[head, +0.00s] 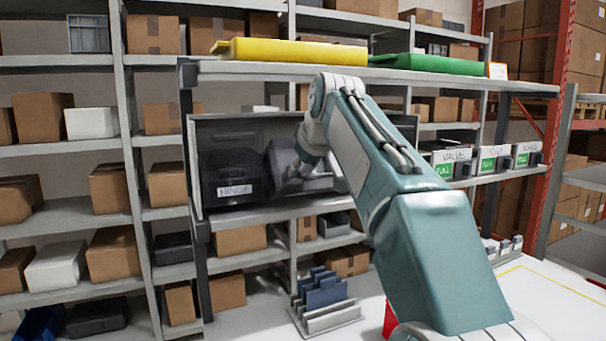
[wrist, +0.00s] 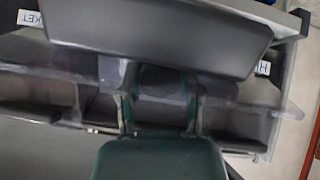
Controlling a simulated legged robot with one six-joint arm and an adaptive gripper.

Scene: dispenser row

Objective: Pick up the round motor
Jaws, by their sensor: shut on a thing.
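My gripper (head: 298,172) reaches into the bin row, just right of the dark bin labelled HINGE (head: 235,189). In the wrist view my gripper (wrist: 162,100) has its two fingers on either side of a dark, rounded object (wrist: 162,80). It is shut on this object, but blur and shade keep me from confirming that it is the round motor. In the head view my gripper and arm hide it. A wide grey bin-like body (wrist: 155,35) fills the top of the wrist view.
The shelf frame's top board carries a yellow tray (head: 290,52) and a green tray (head: 428,64). Labelled white bins (head: 487,160) stand at right. A blue-grey slotted rack (head: 325,290) sits on the white table (head: 550,285). Partly cut labels flank the wrist view.

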